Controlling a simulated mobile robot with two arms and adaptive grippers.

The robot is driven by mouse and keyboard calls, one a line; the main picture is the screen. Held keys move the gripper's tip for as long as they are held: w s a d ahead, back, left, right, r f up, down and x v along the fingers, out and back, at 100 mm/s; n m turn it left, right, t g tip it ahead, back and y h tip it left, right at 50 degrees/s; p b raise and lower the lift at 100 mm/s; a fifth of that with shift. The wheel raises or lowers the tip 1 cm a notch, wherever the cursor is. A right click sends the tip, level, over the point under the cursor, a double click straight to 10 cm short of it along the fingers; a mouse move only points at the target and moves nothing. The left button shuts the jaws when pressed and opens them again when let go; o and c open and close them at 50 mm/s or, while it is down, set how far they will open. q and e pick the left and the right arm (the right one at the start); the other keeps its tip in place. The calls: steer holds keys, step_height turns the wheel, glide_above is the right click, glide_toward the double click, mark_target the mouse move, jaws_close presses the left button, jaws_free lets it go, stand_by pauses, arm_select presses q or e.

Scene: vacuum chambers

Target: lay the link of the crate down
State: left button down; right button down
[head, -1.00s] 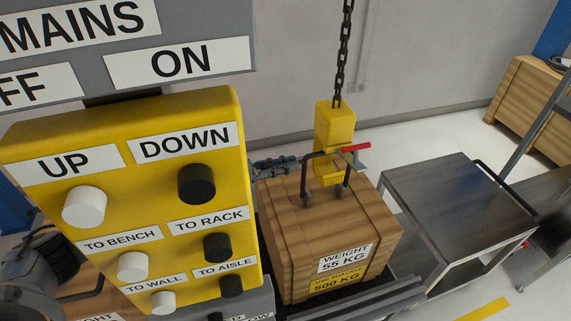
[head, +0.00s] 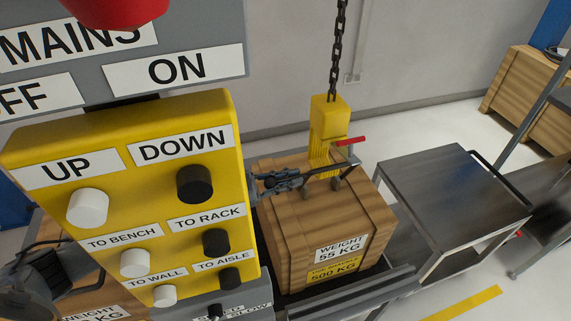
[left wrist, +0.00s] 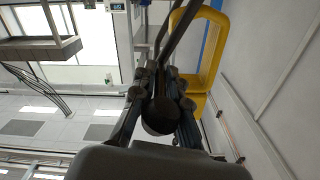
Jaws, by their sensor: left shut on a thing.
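The wooden crate (head: 285,225) stands on a dark platform behind the yellow control box. Its dark metal link (head: 322,173) is on the crate top, tilted low beside the yellow hook (head: 328,120), which hangs from a chain. My left gripper (head: 300,180) reaches in from behind the control box and is shut on the link. In the left wrist view the fingers (left wrist: 160,95) close around the dark link (left wrist: 165,50), with the yellow hook (left wrist: 205,60) close on the right. Whether hook and link touch is unclear. My right gripper is not in view.
The yellow control box (head: 125,190), with UP and DOWN buttons, fills the left foreground and hides much of my arm. A red lever (head: 350,141) sticks out by the hook. A steel cart (head: 450,195) stands right of the crate. Another wooden crate (head: 525,95) is at the back right.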

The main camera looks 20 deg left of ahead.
arm_select(q)
steer(key=s+d+f+m+b, duration=0.1)
steer(key=f+m, duration=0.1)
steer(key=s+d+f+m+b, duration=0.1)
steer(key=s+f+m+b, duration=0.1)
steer(key=f+m, duration=0.1)
steer(key=s+d+f+m+b, duration=0.1)
steer(key=s+f+m, duration=0.1)
steer(key=m, duration=0.1)
steer(key=shift+s+d+f, duration=0.25)
steer(key=shift+d+f, duration=0.05)
steer(key=shift+s+d+f+m+b, duration=0.1)
steer(key=shift+s+f+m+b, duration=0.05)
steer(key=shift+f+m+b, duration=0.35)
steer(key=shift+s+d+f+m+b, duration=0.1)
steer(key=shift+s+f+m+b, duration=0.05)
steer(key=shift+f+m+b, duration=0.25)
steer(key=shift+s+f+b, duration=0.1)
steer(key=shift+f+b, duration=0.2)
steer(key=shift+f, duration=0.5)
steer(key=c, duration=1.4)
jaws_free()
steer(key=shift+s, duration=0.1)
steer(key=shift+a, duration=0.1)
